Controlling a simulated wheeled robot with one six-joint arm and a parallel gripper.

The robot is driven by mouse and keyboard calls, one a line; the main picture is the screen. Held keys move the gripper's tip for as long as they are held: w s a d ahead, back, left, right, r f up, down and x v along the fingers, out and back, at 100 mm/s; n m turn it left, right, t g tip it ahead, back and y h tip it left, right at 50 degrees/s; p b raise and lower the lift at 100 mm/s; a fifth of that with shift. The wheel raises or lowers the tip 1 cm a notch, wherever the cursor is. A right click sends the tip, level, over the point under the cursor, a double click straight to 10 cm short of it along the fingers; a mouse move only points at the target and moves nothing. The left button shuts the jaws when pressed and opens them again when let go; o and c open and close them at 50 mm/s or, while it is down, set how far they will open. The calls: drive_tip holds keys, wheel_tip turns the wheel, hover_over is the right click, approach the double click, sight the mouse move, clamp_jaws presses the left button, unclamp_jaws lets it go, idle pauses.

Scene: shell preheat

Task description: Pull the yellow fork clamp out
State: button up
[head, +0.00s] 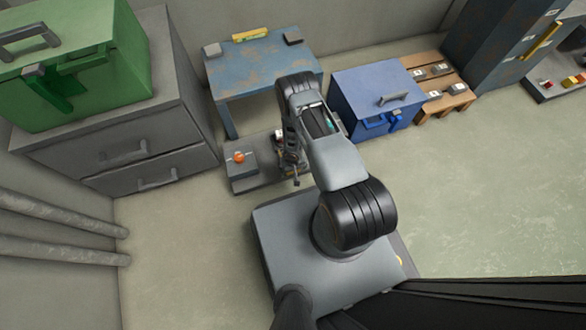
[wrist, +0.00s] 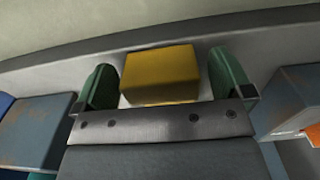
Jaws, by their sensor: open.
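In the wrist view, a yellow block (wrist: 160,76), which I take to be part of the yellow fork clamp, sits between the two green fingers of my gripper (wrist: 163,84). The fingers stand apart, with a narrow gap showing on each side of the block. The rest of the clamp is hidden or out of that view. In the head view my arm reaches down in front of the low grey platform (head: 262,183), and its lower links hide most of what is there. I cannot make out the clamp in that view.
A grey box with an orange knob (head: 239,157) stands on the platform. A worn blue table (head: 265,65) with a yellow bar (head: 250,34) is behind. A blue case (head: 372,95) stands right, drawers (head: 150,150) left. Floor at right is clear.

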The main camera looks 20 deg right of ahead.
wheel_tip(320, 180, up, 14)
drive_tip(key=p, duration=0.9)
drive_tip(key=shift+p, duration=0.4)
drive_tip(key=shift+f, duration=0.1)
